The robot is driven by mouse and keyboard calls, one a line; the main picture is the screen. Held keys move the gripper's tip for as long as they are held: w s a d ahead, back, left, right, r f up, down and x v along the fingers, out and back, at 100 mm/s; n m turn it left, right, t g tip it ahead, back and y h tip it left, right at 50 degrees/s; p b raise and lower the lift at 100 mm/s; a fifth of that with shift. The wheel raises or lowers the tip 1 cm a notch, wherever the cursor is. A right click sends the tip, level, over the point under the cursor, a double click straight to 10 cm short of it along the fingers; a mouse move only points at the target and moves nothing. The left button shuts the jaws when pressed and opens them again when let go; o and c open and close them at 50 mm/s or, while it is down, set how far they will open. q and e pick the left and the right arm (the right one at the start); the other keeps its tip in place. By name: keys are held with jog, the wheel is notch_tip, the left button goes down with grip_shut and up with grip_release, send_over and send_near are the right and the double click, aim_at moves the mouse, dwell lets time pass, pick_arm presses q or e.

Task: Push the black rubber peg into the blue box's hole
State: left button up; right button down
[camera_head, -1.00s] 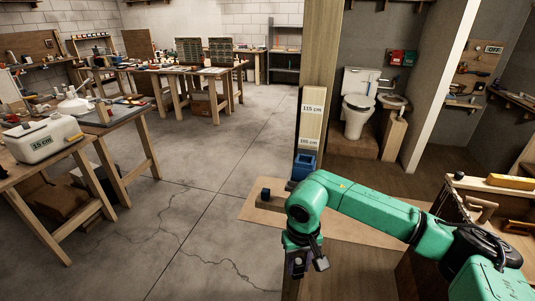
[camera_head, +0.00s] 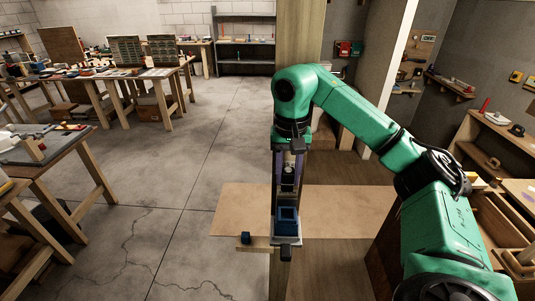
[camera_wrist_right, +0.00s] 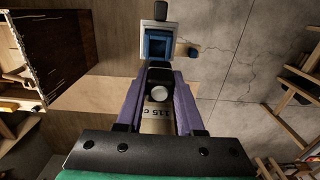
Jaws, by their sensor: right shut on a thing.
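The blue box (camera_head: 288,221), open-topped with a dark hollow, stands at the post in the head view, below my right gripper. My right gripper (camera_head: 288,180) points down with its purple fingers close together, shut on a dark piece that looks like the black rubber peg (camera_wrist_right: 160,73). A pale round disc shows on or by that piece. In the right wrist view the blue box (camera_wrist_right: 159,47) lies just beyond the fingertips (camera_wrist_right: 160,78), apart from the held piece as far as I can tell. My left gripper is not in view.
A small dark blue block (camera_head: 246,238) sits on the wooden ledge beside the box. A black piece (camera_head: 286,253) shows at the box's near side. The wooden post (camera_head: 300,35) rises behind my right wrist. Open floor lies to the left; a wooden rack (camera_head: 500,140) stands right.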

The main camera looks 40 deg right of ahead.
aim_at(290, 192)
jog(key=shift+a+r, duration=0.1)
jog(key=shift+r, duration=0.15)
jog(key=shift+s+r, duration=0.15)
jog(key=shift+s, duration=0.55)
jog(key=shift+f+b, duration=0.35)
jog(key=shift+f, duration=0.15)
jog(key=f+b, duration=0.2)
jog(key=f, duration=0.1)
jog(key=shift+w, duration=0.2)
jog(key=shift+f+b, duration=0.4)
jog(key=shift+f, duration=0.15)
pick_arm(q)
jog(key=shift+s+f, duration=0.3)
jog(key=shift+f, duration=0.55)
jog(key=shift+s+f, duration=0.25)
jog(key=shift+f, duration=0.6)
pick_arm(e)
jog(key=shift+f, duration=0.1)
